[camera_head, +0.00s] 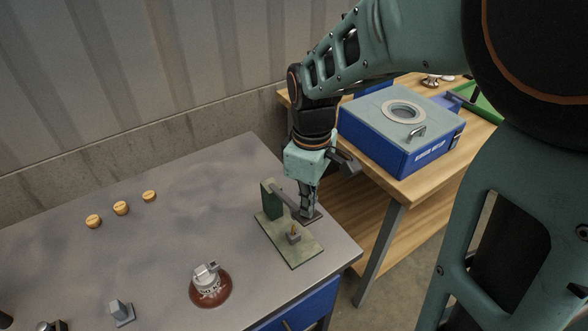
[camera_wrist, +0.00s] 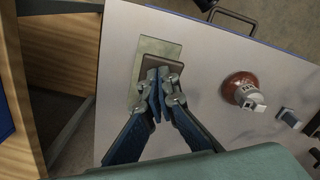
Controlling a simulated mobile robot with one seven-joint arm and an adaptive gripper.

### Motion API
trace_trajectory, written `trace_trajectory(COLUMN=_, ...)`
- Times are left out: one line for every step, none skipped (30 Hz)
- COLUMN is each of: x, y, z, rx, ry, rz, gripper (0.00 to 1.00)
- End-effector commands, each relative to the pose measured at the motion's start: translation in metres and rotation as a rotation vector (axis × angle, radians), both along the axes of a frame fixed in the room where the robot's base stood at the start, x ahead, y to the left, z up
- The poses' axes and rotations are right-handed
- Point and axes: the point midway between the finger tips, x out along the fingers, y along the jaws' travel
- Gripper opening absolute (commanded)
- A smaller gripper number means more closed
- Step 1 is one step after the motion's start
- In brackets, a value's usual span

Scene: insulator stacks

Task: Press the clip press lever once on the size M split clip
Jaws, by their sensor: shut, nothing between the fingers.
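The clip press stands near the right corner of the grey table, with a green base plate (camera_head: 303,255), a dark green upright (camera_head: 268,199) and a grey lever (camera_head: 284,201) reaching from it. A small orange-brown piece, perhaps the split clip (camera_head: 294,230), sits on a grey block on the plate; its size cannot be read. My gripper (camera_head: 307,212) is shut, pointing down at the lever's end, beside the clip. In the wrist view my fingertips (camera_wrist: 160,75) overlap the dark lever pad (camera_wrist: 163,61) above the plate (camera_wrist: 157,45). Contact is not clear. The clip is hidden there.
A red-brown insulator with a pale cap (camera_head: 210,287) stands left of the press. A grey block (camera_head: 121,312) is near the front. A wooden bench with a blue box (camera_head: 400,130) stands at the right. The table's middle is clear.

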Motion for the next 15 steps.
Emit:
trace_trajectory(x=-0.0001, y=0.0000, z=-0.0039, rx=0.000, ry=0.000, rz=0.000, gripper=0.00)
trace_trajectory(x=0.0000, y=-0.0001, z=-0.0049, rx=0.000, ry=0.000, rz=0.000, gripper=0.00)
trace_trajectory(x=0.0001, y=0.0000, z=-0.0060, rx=0.000, ry=0.000, rz=0.000, gripper=0.00)
trace_trajectory(x=0.0001, y=0.0000, z=-0.0066, rx=0.000, ry=0.000, rz=0.000, gripper=0.00)
trace_trajectory(x=0.0001, y=0.0000, z=-0.0069, rx=0.000, ry=0.000, rz=0.000, gripper=0.00)
trace_trajectory(x=0.0001, y=0.0000, z=-0.0070, rx=0.000, ry=0.000, rz=0.000, gripper=0.00)
trace_trajectory(x=0.0001, y=0.0000, z=-0.0069, rx=0.000, ry=0.000, rz=0.000, gripper=0.00)
trace_trajectory(x=0.0001, y=0.0000, z=-0.0067, rx=0.000, ry=0.000, rz=0.000, gripper=0.00)
trace_trajectory(x=0.0001, y=0.0000, z=-0.0065, rx=0.000, ry=0.000, rz=0.000, gripper=0.00)
trace_trajectory(x=0.0001, y=0.0000, z=-0.0065, rx=0.000, ry=0.000, rz=0.000, gripper=0.00)
trace_trajectory(x=0.0001, y=0.0000, z=-0.0065, rx=0.000, ry=0.000, rz=0.000, gripper=0.00)
trace_trajectory(x=0.0001, y=0.0000, z=-0.0065, rx=0.000, ry=0.000, rz=0.000, gripper=0.00)
trace_trajectory(x=0.0001, y=0.0000, z=-0.0065, rx=0.000, ry=0.000, rz=0.000, gripper=0.00)
trace_trajectory(x=0.0000, y=0.0000, z=-0.0066, rx=0.000, ry=0.000, rz=0.000, gripper=0.00)
trace_trajectory(x=0.0000, y=-0.0001, z=-0.0070, rx=0.000, ry=0.000, rz=0.000, gripper=0.00)
